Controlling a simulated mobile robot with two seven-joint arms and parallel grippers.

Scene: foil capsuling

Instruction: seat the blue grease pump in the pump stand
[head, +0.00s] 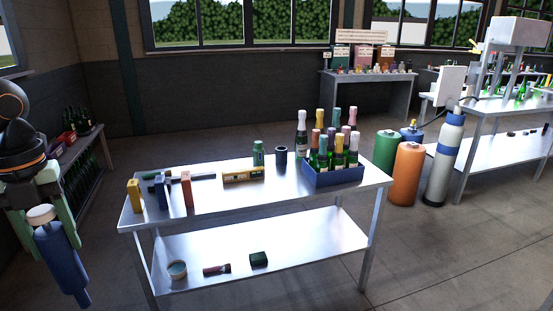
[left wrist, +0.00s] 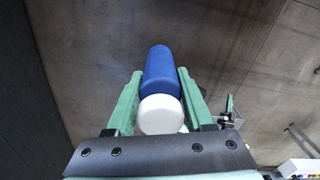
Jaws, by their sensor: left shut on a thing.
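The blue grease pump (head: 60,262) has a blue body and a white cap. My left gripper (head: 50,232) is shut on it at the left edge of the head view, off the left end of the table. The pump hangs tilted, cap up and narrow end down to the right. In the left wrist view the pump (left wrist: 160,72) lies between the green fingers, white cap nearest the camera. A dark blue upright cylinder (head: 280,160), apparently the pump stand, stands towards the back of the table top. My right gripper is not in view.
A lower shelf holds small items. Gas cylinders (head: 408,172) stand on the floor at right.

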